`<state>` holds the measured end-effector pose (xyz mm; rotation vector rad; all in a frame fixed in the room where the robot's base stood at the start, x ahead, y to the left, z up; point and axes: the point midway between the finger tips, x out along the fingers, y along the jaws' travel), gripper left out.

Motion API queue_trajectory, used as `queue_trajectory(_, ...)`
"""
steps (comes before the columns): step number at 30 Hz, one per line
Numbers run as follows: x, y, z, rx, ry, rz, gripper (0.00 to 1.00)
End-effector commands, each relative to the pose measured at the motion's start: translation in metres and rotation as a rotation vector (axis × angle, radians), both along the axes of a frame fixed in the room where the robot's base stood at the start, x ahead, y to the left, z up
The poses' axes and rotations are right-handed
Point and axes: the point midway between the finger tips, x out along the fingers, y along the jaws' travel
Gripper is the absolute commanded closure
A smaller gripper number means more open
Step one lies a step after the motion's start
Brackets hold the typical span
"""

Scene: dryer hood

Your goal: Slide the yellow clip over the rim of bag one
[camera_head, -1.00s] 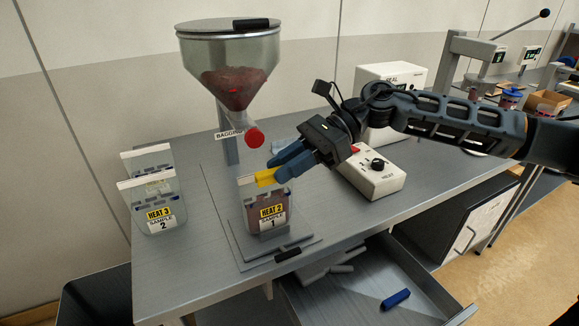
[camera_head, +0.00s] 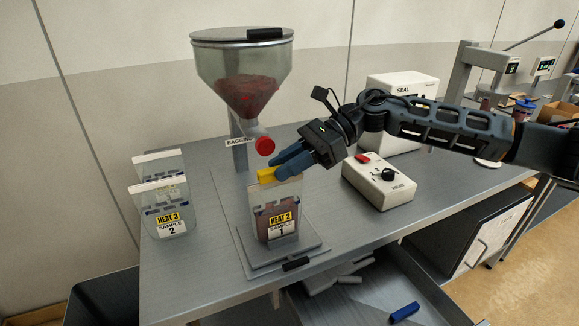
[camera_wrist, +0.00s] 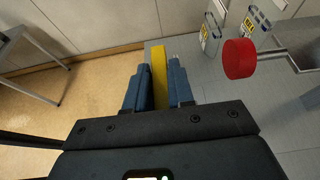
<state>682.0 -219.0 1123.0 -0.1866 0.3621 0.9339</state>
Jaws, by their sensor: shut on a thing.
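Bag one (camera_head: 263,202) is the clear bag labelled HEAT 2, SAMPLE 1. It stands upright on a grey plate, with dark reddish content low inside and a clear upper part. My gripper (camera_head: 276,166) is shut on the yellow clip (camera_head: 267,174), which sits at the height of the bag's top rim in the head view. I cannot tell whether the clip touches or straddles the rim. In the wrist view the yellow clip (camera_wrist: 158,72) lies between the two blue fingers. Bag one cannot be made out there.
The hopper's red outlet cap (camera_head: 265,145) is just above my gripper and shows in the wrist view (camera_wrist: 240,58). Two other bags, one labelled SAMPLE 2 (camera_head: 168,215), stand left. An open drawer (camera_head: 370,305) is below the front edge.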

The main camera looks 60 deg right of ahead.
Motion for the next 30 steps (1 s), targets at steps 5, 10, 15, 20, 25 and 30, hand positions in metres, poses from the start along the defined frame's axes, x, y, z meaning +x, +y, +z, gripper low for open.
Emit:
queue_trajectory(5,0.007,-0.005,-0.002,-0.001,0.001,0.0,1.0)
queue_trajectory(10,0.013,-0.009,-0.003,0.001,0.001,-0.001,1.0)
queue_trajectory(15,0.018,-0.013,-0.005,0.001,0.002,0.0,1.0)
queue_trajectory(20,0.018,-0.013,-0.013,0.0,0.0,-0.001,1.0)
queue_trajectory(25,0.018,-0.013,-0.021,0.0,0.0,-0.001,1.0)
queue_trajectory(30,0.018,-0.013,-0.026,0.001,0.001,0.0,1.0)
